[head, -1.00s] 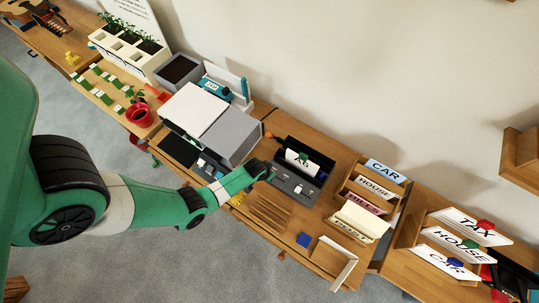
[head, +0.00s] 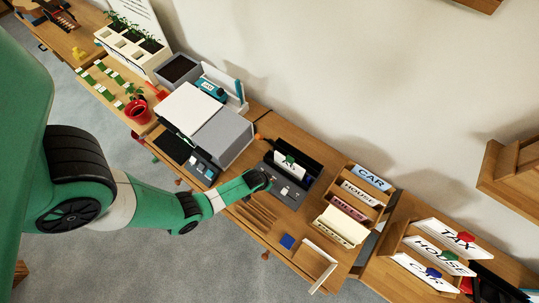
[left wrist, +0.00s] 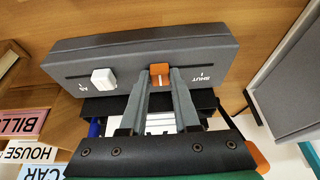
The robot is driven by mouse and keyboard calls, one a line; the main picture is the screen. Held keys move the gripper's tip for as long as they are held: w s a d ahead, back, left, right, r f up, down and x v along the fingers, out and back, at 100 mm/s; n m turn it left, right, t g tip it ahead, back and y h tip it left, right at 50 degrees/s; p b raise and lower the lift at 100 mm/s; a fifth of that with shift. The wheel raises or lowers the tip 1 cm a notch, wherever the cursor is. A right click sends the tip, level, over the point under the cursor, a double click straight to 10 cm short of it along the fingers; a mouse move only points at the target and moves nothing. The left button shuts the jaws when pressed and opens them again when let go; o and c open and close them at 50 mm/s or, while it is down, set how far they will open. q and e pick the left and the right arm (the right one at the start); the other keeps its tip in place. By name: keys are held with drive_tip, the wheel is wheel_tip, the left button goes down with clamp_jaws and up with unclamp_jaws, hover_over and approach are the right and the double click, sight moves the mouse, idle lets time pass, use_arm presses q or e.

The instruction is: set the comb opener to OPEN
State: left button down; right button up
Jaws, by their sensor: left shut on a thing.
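The comb opener is a dark grey machine (head: 297,192) on the wooden table in the head view. In the left wrist view its grey front panel (left wrist: 110,55) has a long slot, with an orange slider (left wrist: 160,69) in the middle and a white slider (left wrist: 103,78) to the left. The word SHUT shows upside down at the slot's right end; the small label at the left end is hard to read. My left gripper (head: 267,180), also in the left wrist view (left wrist: 160,82), is shut on the orange slider. My right gripper is not in view.
A grey and white machine (head: 222,137) stands left of the opener. A wooden rack (head: 372,190) with CAR and HOUSE labels stands to its right. Wooden strips (head: 256,215) and a blue square (head: 287,241) lie in front.

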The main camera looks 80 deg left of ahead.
use_arm(q)
drive_tip(key=shift+w, duration=0.1)
drive_tip(key=c, duration=1.1)
unclamp_jaws()
drive_tip(key=o, duration=0.5)
drive_tip(key=shift+w+d, duration=0.1)
drive_tip(key=shift+d, duration=0.1)
drive_tip(key=shift+c, duration=0.2)
drive_tip(key=p+v, duration=0.7)
drive_tip(key=v, duration=0.4)
drive_tip(key=shift+s+r+p, duration=0.25)
drive_tip(key=shift+r+p, duration=0.05)
drive_tip(key=shift+p, duration=0.1)
